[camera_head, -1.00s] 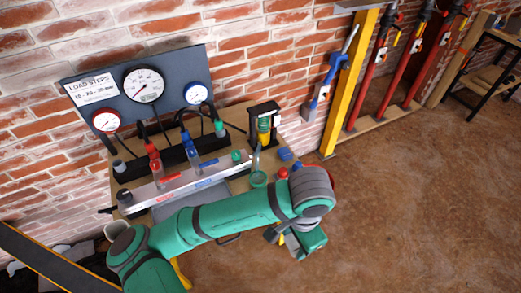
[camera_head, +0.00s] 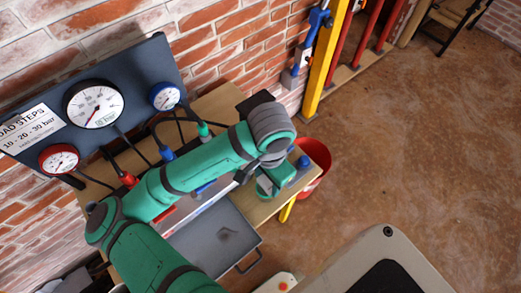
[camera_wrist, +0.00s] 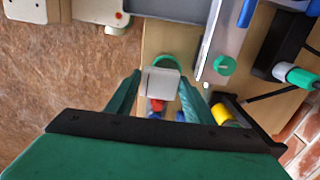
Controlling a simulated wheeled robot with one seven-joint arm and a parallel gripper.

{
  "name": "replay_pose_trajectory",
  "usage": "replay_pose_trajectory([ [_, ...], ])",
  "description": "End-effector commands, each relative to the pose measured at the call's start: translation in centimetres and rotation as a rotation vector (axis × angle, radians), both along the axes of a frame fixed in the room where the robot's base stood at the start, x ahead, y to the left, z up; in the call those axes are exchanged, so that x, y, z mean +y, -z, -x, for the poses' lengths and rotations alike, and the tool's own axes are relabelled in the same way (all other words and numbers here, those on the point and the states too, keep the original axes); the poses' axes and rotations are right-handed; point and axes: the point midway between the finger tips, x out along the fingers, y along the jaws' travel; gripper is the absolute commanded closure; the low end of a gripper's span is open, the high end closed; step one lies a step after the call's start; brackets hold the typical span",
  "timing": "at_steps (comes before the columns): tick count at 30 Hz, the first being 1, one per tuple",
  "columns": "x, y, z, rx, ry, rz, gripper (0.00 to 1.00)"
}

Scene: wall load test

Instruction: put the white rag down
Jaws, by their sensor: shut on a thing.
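A small, pale, squarish thing, which I take to be the white rag (camera_wrist: 160,83), sits between the two fingertips of my gripper (camera_wrist: 159,88) in the wrist view. The gripper is shut on it. In the head view my gripper (camera_head: 270,182) is over the right end of the wooden bench (camera_head: 232,98), and the rag is hidden behind it. In the wrist view the rag overlaps a green round rim (camera_wrist: 166,60), with bench wood around it. I cannot tell whether the rag touches anything below.
A grey tray (camera_head: 192,235) lies left of my gripper. A red bucket (camera_head: 318,160) stands at the bench's right end, near a blue item (camera_head: 303,162). A gauge panel (camera_head: 125,65) stands at the back. A green knob (camera_wrist: 224,65) and yellow cylinder (camera_wrist: 222,114) are close by.

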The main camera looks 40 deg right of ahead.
Motion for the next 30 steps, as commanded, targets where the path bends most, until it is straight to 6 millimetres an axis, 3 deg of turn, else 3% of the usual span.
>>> replay_pose_trajectory([
  [5, -1.3, 1.0, -1.6, 0.003, -0.003, 0.0, 0.77],
  [14, -5.2, 3.8, -6.6, 0.003, -0.001, 0.0, 0.77],
  [18, -6.4, 6.1, -8.4, 0.002, -0.001, -0.003, 0.77],
  [24, -7.8, 8.6, -10.2, 0.0, 0.0, -0.002, 0.77],
  [30, -8.2, 9.5, -10.8, 0.0, 0.0, -0.001, 0.77],
])
